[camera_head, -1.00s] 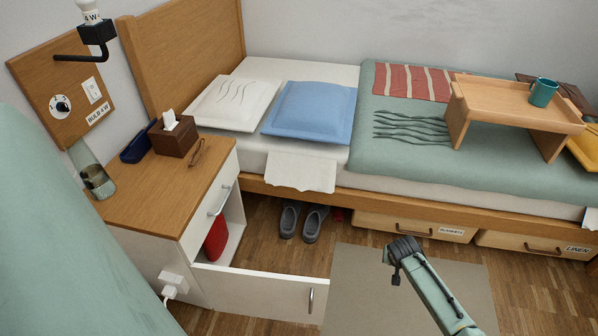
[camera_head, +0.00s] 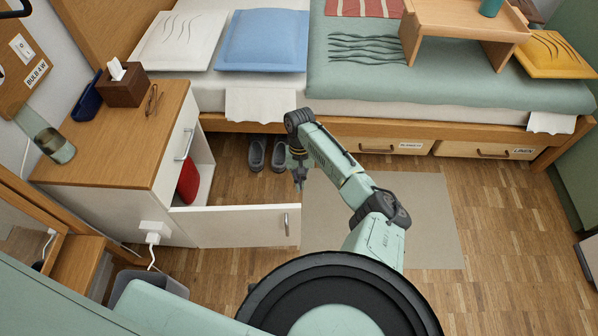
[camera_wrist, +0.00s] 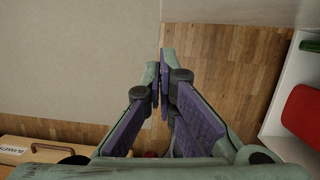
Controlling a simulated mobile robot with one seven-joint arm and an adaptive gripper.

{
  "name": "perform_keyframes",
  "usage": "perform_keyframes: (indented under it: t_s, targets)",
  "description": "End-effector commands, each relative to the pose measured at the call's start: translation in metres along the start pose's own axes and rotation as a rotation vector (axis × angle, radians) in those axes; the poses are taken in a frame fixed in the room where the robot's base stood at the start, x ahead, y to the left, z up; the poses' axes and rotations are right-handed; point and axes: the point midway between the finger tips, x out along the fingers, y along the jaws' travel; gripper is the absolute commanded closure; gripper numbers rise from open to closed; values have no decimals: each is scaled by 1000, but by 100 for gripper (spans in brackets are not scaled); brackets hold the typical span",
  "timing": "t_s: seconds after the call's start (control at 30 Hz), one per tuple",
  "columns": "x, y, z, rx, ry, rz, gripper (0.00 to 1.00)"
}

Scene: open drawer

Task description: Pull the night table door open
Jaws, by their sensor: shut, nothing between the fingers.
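The night table (camera_head: 130,125) has a wood top and white sides. Its white door (camera_head: 235,226) stands swung wide open, out toward the right, with a metal handle (camera_head: 286,224) near its free end. A pale panel, apparently the door (camera_wrist: 230,10), crosses the top of the wrist view. My gripper (camera_head: 299,182) is just beyond the door's free end, on the bed side, pointing down. In the wrist view my gripper (camera_wrist: 160,62) is shut and empty over the floor, with no visible contact with the door.
A red item (camera_head: 188,180) stands inside the night table; a drawer handle (camera_head: 187,143) is above. The bed (camera_head: 240,127) with labelled drawers (camera_head: 372,146) lies behind. A beige rug (camera_head: 430,215) covers floor to the right.

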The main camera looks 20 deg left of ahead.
Motion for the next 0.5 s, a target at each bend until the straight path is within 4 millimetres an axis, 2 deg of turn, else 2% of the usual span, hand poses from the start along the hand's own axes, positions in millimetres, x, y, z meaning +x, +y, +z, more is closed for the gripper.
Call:
perform_keyframes:
  t_s: [0.13, 0.17, 0.3, 0.5]
  targets:
    - [31, -1, 2, 1, -4, -1, 100]
    - [27, 0, 9, 1, -2, -2, 100]
    - [31, 0, 28, 1, 0, -3, 100]
    - [36, 1, 38, 1, 1, 0, 100]
